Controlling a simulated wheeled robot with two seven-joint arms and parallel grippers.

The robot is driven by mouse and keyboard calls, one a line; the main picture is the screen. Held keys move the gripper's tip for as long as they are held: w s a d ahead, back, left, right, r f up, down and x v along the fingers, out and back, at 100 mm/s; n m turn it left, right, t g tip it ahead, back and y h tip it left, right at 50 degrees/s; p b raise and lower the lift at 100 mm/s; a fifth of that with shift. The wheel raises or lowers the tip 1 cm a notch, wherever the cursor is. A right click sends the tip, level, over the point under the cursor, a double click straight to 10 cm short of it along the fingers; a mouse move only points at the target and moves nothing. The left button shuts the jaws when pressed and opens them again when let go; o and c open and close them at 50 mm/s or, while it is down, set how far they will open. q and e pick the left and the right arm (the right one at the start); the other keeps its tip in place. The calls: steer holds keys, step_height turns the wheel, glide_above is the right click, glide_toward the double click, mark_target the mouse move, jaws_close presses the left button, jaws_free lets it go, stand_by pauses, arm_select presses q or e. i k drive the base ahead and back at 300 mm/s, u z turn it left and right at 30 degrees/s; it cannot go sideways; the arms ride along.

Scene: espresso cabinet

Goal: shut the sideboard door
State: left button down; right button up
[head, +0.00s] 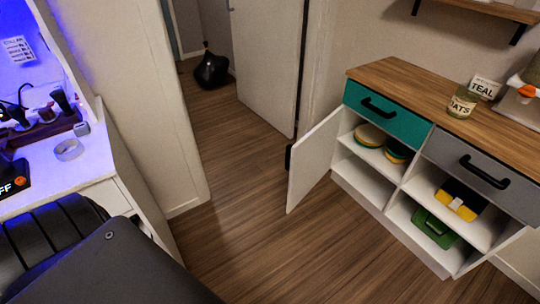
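The sideboard (395,72) stands at the right in the head view, with a wooden top, a teal drawer (385,112) and a grey drawer (480,170). Both drawers look shut. Its white left door (314,160) stands wide open, swung out to the left over the floor. A black handle (289,157) shows at the door's free edge. The open left compartment shows stacked round dishes (370,135) on a shelf. The right compartment is also open to view, with a yellow and black item (461,200) above a green one (435,229). Neither of my grippers is in view.
Wooden floor (240,220) is clear in front of the sideboard. A jar (462,102) and a TEAL sign (485,87) stand on the top. A white desk (85,160) is at the left. A white room door (265,60) and a black bag-like object (211,72) are behind.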

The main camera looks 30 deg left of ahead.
mark_target(312, 156)
steer(key=u, duration=0.7)
steer(key=i, duration=1.35)
steer(key=z, duration=0.1)
